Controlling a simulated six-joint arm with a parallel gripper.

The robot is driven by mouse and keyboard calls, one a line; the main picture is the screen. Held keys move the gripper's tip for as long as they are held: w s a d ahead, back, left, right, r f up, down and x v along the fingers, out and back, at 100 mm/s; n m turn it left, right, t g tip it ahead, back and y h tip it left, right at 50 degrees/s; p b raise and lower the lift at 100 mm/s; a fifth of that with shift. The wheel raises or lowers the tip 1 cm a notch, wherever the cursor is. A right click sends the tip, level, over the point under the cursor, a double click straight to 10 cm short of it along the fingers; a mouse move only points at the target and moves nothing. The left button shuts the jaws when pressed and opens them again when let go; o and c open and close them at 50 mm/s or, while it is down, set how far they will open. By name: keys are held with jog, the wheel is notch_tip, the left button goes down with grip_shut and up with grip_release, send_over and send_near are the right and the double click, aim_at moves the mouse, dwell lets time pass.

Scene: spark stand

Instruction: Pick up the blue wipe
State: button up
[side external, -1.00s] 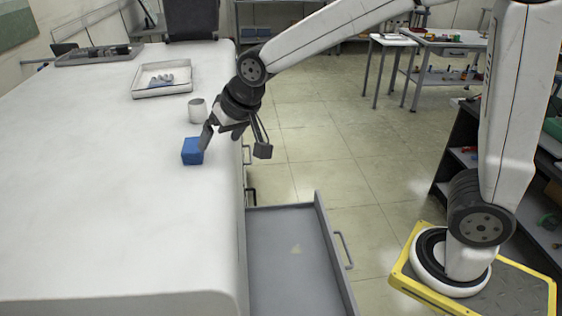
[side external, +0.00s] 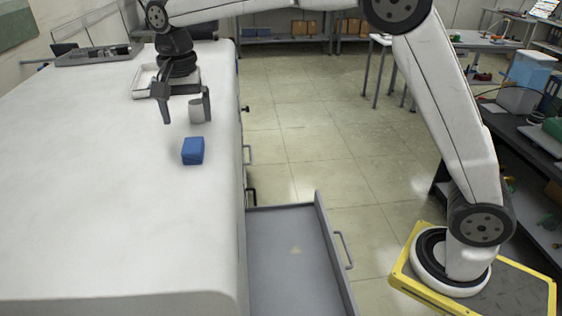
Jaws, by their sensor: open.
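The blue wipe (side external: 193,151) looks like a small blue block and lies on the white worktop near its right edge. My gripper (side external: 187,119) is open and points down, above and behind the wipe in the picture. Its two fingers are spread apart and do not touch the wipe.
A white tray (side external: 146,82) is partly hidden by my gripper. An open grey drawer (side external: 290,262) juts out at the right of the worktop (side external: 90,200). The worktop's front is clear.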

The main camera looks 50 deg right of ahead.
aim_at(192, 144)
jog(key=shift+f, duration=1.3)
jog(key=shift+w+f, duration=0.1)
jog(key=shift+f, duration=2.5)
grip_shut()
jog(key=shift+r, duration=0.15)
